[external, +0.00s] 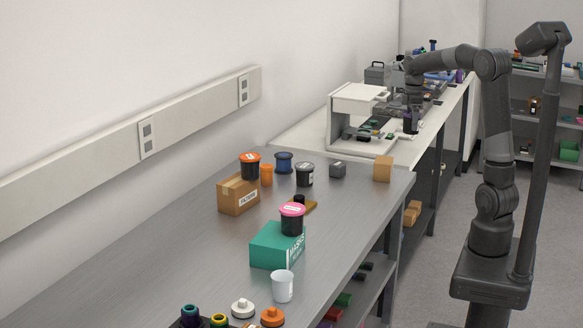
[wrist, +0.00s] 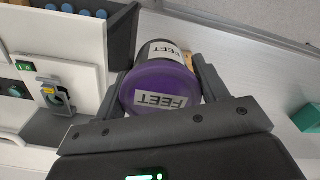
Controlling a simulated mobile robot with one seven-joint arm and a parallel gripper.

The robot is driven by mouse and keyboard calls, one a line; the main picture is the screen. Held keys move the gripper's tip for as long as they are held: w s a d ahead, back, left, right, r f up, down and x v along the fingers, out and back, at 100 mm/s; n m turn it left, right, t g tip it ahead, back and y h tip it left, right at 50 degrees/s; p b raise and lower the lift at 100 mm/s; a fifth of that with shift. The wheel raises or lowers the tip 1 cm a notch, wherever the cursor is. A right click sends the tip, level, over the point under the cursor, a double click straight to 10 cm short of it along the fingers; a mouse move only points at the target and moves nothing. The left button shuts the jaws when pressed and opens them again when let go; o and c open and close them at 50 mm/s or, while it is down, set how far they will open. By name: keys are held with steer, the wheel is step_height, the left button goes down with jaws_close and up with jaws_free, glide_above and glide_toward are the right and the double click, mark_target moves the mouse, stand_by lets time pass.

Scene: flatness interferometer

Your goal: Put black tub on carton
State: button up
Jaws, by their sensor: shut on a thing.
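My gripper (external: 411,118) is over the far white bench at the back right of the external view. In the wrist view, its two fingers (wrist: 162,78) are shut on the sides of a black tub (wrist: 160,92) with a purple lid marked FEET. The tub is small and dark in the external view, and I cannot tell there whether it touches the bench. A brown carton (external: 238,199) on the near steel table has an orange-lidded black tub (external: 250,168) on it. A green carton (external: 272,248) has a pink-lidded black tub (external: 292,222) on it.
A white instrument (external: 352,112) stands beside my gripper on the bench.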

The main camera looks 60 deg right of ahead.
steer(key=w+a+f, duration=0.3)
steer(key=w+f, duration=0.1)
steer(key=w, duration=0.1)
steer(key=w+a+f, duration=0.2)
steer(key=w, duration=0.1)
steer(key=shift+w+a, duration=0.15)
steer(key=shift+a, duration=0.15)
steer(key=shift+f, duration=1.95)
steer(key=shift+f, duration=0.15)
steer(key=o, duration=1.1)
steer(key=shift+c, duration=0.2)
